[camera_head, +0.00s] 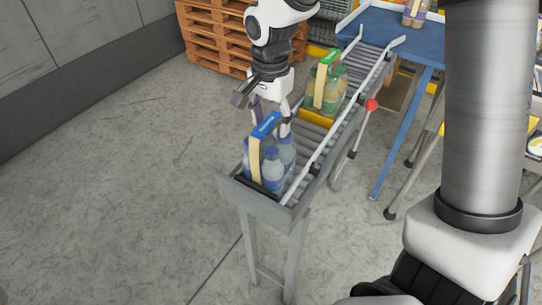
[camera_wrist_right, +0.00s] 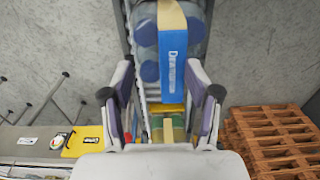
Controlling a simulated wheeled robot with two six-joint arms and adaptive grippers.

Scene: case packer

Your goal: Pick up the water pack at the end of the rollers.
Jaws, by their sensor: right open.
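The water pack (camera_head: 273,172) stands upright at the near end of the roller conveyor (camera_head: 318,135). It has clear bottles with blue caps and a cream strap with a blue top label. My right gripper (camera_head: 271,118) is open, with its fingers just behind and above the pack, pointing down. In the right wrist view, the pack's blue label (camera_wrist_right: 180,58) lies ahead of the gap between the spread fingers (camera_wrist_right: 165,98). I cannot tell whether a finger touches the pack. My left gripper is not in view.
A green-labelled bottle pack (camera_head: 325,92) stands farther up the rollers. A red-knobbed lever (camera_head: 371,105) sticks out beside the right rail. A blue table (camera_head: 418,40) stands at the back right, and wooden pallets (camera_head: 212,38) at the back. The floor left is clear.

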